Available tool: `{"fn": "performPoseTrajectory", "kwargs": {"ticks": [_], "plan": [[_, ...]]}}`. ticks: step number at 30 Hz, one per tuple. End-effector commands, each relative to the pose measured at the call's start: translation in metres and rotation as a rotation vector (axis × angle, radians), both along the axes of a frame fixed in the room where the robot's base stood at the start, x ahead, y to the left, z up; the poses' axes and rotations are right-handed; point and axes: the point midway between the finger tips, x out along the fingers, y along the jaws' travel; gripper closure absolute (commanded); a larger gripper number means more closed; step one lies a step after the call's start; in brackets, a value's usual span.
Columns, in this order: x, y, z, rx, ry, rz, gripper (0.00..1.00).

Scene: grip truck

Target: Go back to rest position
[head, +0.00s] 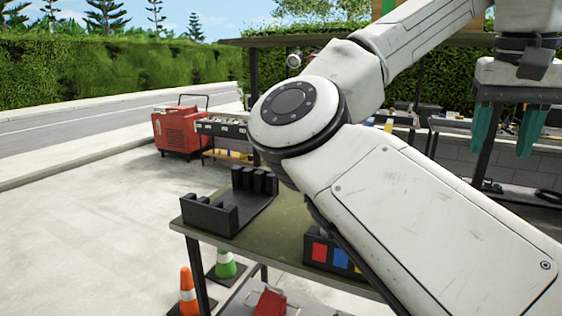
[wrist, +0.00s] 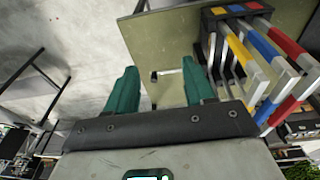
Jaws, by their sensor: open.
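My gripper (head: 502,152) hangs at the upper right of the head view, with two green fingers pointing down and spread apart. In the wrist view its green fingers (wrist: 160,70) are also apart, with nothing held between them. My white arm is folded across the right of the head view and hides part of the table. A green-topped table (head: 262,232) stands below the arm. It also shows in the wrist view (wrist: 155,40), beyond the fingers.
A black holder (head: 210,215) sits on the table's left. A black box (head: 313,262) with red, blue and yellow patches is partly behind my arm. Coloured-banded bars (wrist: 265,60) appear right of the fingers. Traffic cones (head: 188,292) and a red machine (head: 180,132) stand on the pavement.

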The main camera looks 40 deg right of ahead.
Motion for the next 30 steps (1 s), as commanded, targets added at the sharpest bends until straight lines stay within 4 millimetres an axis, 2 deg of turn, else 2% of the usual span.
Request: {"fn": "performPoseTrajectory", "kwargs": {"ticks": [8,14,22,30], "plan": [[0.017,-0.008,-0.021,-0.089,0.036,-0.013,0.47],[0.036,-0.017,-0.046,-0.198,0.073,-0.007,0.47],[0.074,-0.028,-0.099,-0.406,0.125,0.081,0.47],[0.111,-0.024,-0.163,-0.553,0.145,0.264,0.47]]}}
